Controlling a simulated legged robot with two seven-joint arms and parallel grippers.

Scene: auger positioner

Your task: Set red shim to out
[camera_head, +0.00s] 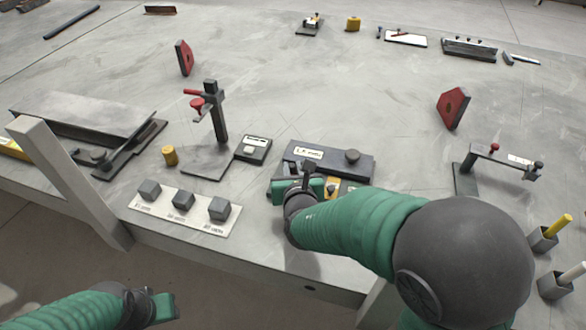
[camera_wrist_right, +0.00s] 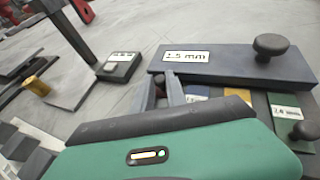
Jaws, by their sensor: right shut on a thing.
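A dark shim block (camera_head: 335,157) with a white millimetre label and a dark knob lies near the table's front edge. It also shows in the right wrist view (camera_wrist_right: 225,70), with blue (camera_wrist_right: 196,98), yellow (camera_wrist_right: 238,97) and green (camera_wrist_right: 284,106) shims along its near side. I see no red shim; the gripper hides the left end of the row. My right gripper (camera_head: 307,172) is at that left end, its fingers (camera_wrist_right: 162,88) shut on a small dark knob, mostly hidden. My left gripper (camera_head: 160,306) is off the table's front edge, low at left; its fingers are unclear.
A small dark box (camera_head: 253,150) stands just left of the block. A plate with several grey cubes (camera_head: 185,212) lies front left. A post stand with a red clamp (camera_head: 215,110) rises behind. A bracket (camera_head: 500,162) stands at right. The middle of the table is clear.

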